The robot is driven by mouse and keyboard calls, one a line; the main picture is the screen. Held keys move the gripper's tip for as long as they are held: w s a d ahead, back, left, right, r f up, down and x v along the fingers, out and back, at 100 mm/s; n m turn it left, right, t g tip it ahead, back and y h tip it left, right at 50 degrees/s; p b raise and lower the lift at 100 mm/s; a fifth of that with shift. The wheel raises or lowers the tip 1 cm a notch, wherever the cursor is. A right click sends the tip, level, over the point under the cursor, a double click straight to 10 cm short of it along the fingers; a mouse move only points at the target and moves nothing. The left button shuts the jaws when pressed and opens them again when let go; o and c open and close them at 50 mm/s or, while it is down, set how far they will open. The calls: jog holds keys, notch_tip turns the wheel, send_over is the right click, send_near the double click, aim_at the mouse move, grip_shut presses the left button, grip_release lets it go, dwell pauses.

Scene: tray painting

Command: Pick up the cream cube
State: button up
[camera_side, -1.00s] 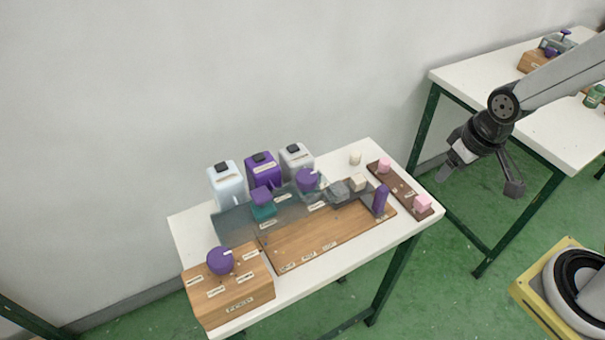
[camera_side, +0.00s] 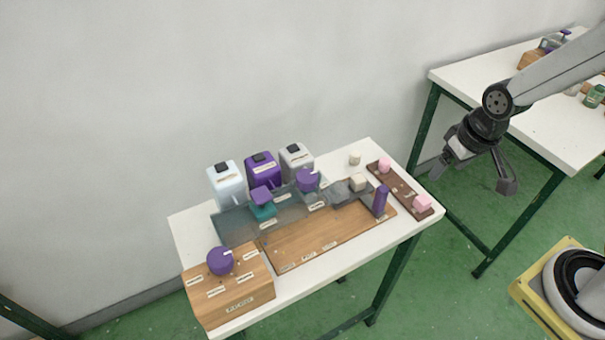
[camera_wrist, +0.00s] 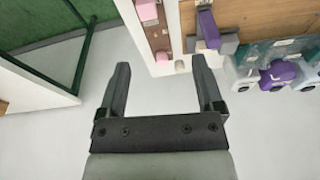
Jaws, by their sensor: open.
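The cream cube (camera_side: 358,182) sits toward the right end of the white table in the side view, close to a grey piece (camera_side: 342,193) and behind a purple cylinder (camera_side: 380,200). I cannot clearly make out the cube in the wrist view. My gripper (camera_side: 474,180) is open and empty, off the table's right end and well apart from the cube. Its two fingers (camera_wrist: 160,75) are spread in the wrist view, with nothing held between them.
A cream cylinder (camera_side: 355,158) stands behind the cube. A brown strip with two pink pieces (camera_side: 422,203) lies at the right edge. A wooden tray (camera_side: 300,245), a wooden block (camera_side: 235,290) and several bottles (camera_side: 263,170) fill the rest. Another white table (camera_side: 480,85) stands behind my arm.

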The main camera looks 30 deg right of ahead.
jog(key=w+a+f+m+g+y, duration=0.1)
jog(key=w+f+m+y, duration=0.1)
jog(key=w+m, duration=0.55)
jog(key=m+g+y, duration=0.1)
jog(key=m+y, duration=0.2)
jog(key=m, duration=0.8)
send_near(361, 177)
jog(key=x, duration=0.2)
jog(key=shift+x, duration=1.45)
jog(key=shift+a, duration=0.2)
jog(key=shift+x, duration=2.5)
jog(key=shift+s+d+f, duration=0.1)
jog(key=shift+d, duration=0.1)
jog(key=shift+h, duration=0.3)
grip_shut()
